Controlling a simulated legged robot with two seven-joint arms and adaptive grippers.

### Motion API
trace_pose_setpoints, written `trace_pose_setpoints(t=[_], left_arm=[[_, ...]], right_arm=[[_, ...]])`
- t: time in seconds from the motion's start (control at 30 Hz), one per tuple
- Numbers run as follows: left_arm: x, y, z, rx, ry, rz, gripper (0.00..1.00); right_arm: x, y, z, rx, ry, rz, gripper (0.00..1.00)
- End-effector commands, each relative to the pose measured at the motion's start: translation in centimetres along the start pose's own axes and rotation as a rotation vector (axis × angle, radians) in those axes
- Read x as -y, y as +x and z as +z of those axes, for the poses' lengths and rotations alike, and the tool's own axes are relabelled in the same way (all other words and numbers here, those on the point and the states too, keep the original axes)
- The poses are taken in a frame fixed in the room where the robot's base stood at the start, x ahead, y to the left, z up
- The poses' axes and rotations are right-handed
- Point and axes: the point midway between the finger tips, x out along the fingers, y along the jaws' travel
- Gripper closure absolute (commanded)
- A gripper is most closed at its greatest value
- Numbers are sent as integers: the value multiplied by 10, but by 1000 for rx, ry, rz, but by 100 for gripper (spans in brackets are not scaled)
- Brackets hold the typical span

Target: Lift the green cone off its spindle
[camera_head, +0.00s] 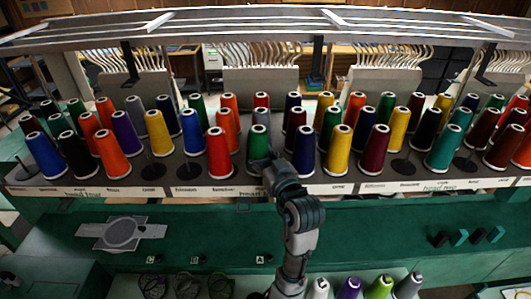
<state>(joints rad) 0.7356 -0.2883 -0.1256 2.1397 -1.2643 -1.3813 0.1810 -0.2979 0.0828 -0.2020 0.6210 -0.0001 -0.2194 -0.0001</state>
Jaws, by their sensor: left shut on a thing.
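The green cone (258,140) stands upright in the front row of the thread rack, between a red cone (217,155) and a dark navy cone (304,152). Its top is about level with theirs. My left gripper (262,163) is at the front of its lower part and is shut on it. The gripper and wrist hide part of the cone's base, and I cannot see its spindle. My right gripper is not in view.
Cones of many colours stand close on both sides and behind. A white label strip (225,190) edges the shelf. A metal rail (250,27) runs above the rack. The green bench (390,235) below is mostly clear, with a grey round fixture (121,232) at left.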

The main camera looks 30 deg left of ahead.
Motion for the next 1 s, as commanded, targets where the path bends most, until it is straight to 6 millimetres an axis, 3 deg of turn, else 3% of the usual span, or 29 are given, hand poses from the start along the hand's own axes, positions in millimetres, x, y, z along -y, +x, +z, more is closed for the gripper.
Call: trace_pose_setpoints(t=[0.47,0.77,1.0], left_arm=[[1,-3,-7,0,-3,-3,100],[0,-4,-56,-5,-7,-1,100],[0,-5,-117,-6,-6,1,100]], right_arm=[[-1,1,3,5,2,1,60],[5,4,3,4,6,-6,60],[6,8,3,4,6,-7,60]])
